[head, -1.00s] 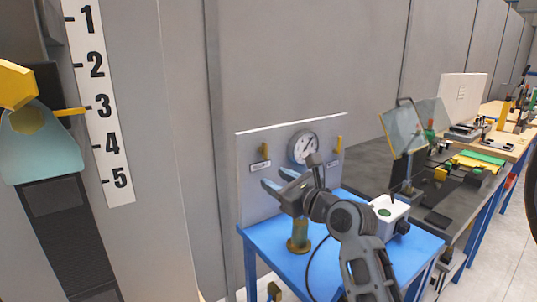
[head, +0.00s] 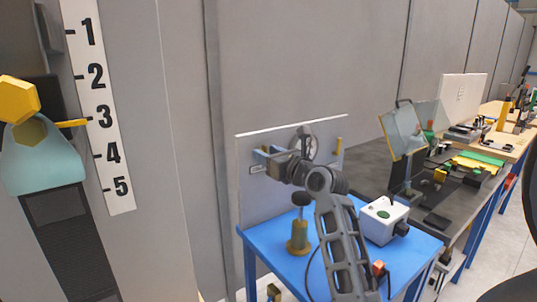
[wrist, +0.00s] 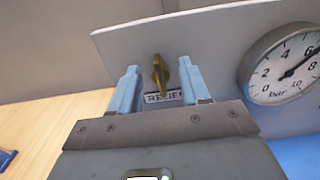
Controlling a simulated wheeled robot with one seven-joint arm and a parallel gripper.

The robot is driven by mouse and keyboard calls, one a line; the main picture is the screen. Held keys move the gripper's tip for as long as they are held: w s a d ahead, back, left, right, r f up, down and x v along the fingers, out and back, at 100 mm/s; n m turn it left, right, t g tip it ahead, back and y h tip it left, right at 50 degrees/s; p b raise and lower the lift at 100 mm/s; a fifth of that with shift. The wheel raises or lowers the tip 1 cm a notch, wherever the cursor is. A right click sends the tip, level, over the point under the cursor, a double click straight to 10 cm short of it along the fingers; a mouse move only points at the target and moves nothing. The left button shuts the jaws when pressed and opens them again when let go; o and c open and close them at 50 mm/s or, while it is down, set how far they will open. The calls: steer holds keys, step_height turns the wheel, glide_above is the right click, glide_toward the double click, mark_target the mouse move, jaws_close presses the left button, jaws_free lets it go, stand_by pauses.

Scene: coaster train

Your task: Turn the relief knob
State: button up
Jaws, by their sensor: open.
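In the head view my gripper (head: 265,152) is at the panel's left side and hides the knob.
A pressure gauge (wrist: 285,65) is right of the knob. A second yellow knob (head: 339,145) is at the panel's right. On the blue table (head: 270,237) stand a brass post with a dark top (head: 298,238) and a white box with a green button (head: 381,222).

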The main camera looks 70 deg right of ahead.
jaws_close()
stand_by(0.4)
steer(key=shift+n, duration=0.3)
steer(key=shift+w+a+f+n+b, duration=0.15)
steer(key=shift+n+b, duration=0.3)
steer(key=shift+n, duration=3.9)
steer(key=shift+s+d+f+n+b, duration=0.15)
steer(key=shift+n+b, duration=0.25)
steer(key=shift+n, duration=4)
steer(key=shift+w+a+f+n+b, duration=0.15)
steer(key=shift+n+b, duration=0.3)
steer(key=shift+n, duration=3.9)
